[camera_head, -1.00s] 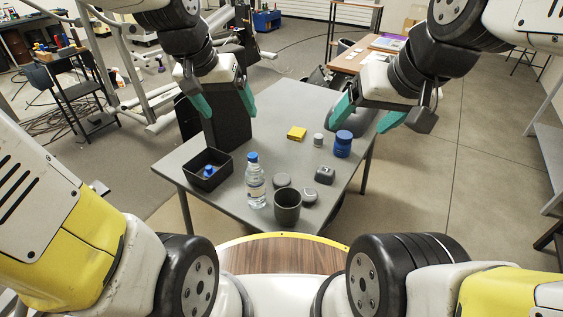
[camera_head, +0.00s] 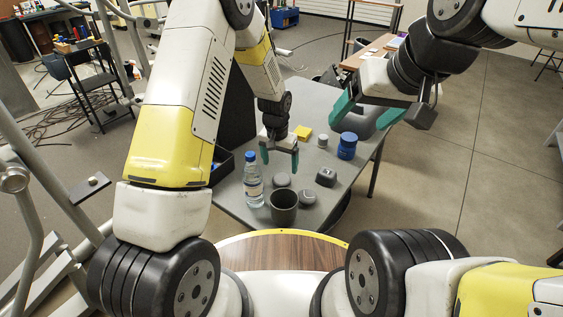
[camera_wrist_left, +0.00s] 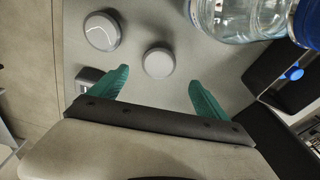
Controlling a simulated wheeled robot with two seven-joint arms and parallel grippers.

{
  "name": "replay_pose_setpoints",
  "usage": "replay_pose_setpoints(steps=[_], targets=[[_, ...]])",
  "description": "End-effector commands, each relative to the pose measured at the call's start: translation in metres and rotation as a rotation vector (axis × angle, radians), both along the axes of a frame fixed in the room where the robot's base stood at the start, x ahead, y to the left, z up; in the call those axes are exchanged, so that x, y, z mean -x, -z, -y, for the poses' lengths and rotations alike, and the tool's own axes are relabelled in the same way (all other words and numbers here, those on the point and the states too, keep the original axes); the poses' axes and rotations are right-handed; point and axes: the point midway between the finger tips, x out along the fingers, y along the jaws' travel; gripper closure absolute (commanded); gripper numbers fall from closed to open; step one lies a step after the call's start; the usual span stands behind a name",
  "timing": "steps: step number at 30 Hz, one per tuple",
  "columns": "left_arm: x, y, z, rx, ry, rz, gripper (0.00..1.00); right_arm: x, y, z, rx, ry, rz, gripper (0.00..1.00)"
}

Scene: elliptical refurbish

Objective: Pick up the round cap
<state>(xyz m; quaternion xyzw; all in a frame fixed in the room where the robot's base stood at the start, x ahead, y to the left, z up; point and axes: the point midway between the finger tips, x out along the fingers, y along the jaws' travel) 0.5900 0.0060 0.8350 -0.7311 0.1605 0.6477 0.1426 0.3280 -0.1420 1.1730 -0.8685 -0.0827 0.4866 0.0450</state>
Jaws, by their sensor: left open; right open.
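Two grey round caps lie flat on the grey table in the head view: one just right of the bottle (camera_head: 282,180), the other nearer and to the right (camera_head: 308,198). In the left wrist view they show as pale-topped discs, one ahead of the finger gap (camera_wrist_left: 158,62) and one farther left (camera_wrist_left: 102,31). My left gripper (camera_head: 279,158) is open and empty, pointing down near the first cap; its green fingers (camera_wrist_left: 158,78) do not enclose it. My right gripper (camera_head: 366,112) is open and empty over the table's far right side.
A water bottle (camera_head: 253,185) and a dark cup (camera_head: 284,206) stand near the caps. A black bin with a blue item (camera_wrist_left: 292,73) sits left.

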Motion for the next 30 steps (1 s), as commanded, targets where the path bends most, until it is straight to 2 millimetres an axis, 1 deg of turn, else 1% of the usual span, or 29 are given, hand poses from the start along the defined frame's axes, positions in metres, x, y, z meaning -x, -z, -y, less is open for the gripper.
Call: replay_pose_setpoints(steps=[1, 8, 12, 15, 18, 24, 29, 30], targets=[[0.0, 0.007, 0.0, -0.001, 0.0, -0.002, 0.13, 0.0, 0.0, 0.0, 0.0, 0.0, 0.0, 0.23], [-0.001, 0.034, 0.002, -0.001, 0.0, -0.004, 0.13, 0.0, 0.0, 0.0, 0.0, 0.0, 0.0, 0.23], [-0.002, 0.055, 0.004, 0.0, 0.0, -0.003, 0.13, 0.0, 0.0, 0.0, 0.0, 0.0, 0.0, 0.23], [-0.004, 0.065, 0.005, 0.0, 0.0, 0.0, 0.13, 0.0, 0.0, 0.0, 0.0, 0.0, 0.0, 0.23], [-0.004, 0.07, 0.005, 0.0, 0.0, 0.0, 0.13, 0.0, 0.0, 0.0, 0.0, 0.0, 0.0, 0.23], [-0.004, 0.07, 0.005, 0.0, -0.001, 0.0, 0.13, 0.0, 0.0, 0.0, 0.0, 0.0, 0.0, 0.23], [-0.004, 0.069, 0.005, 0.0, -0.001, 0.0, 0.44, 0.0, 0.0, 0.0, 0.0, 0.0, 0.0, 0.23], [-0.004, 0.069, 0.005, 0.0, -0.001, 0.0, 0.52, 0.0, 0.0, 0.0, 0.0, 0.0, 0.0, 0.23]])
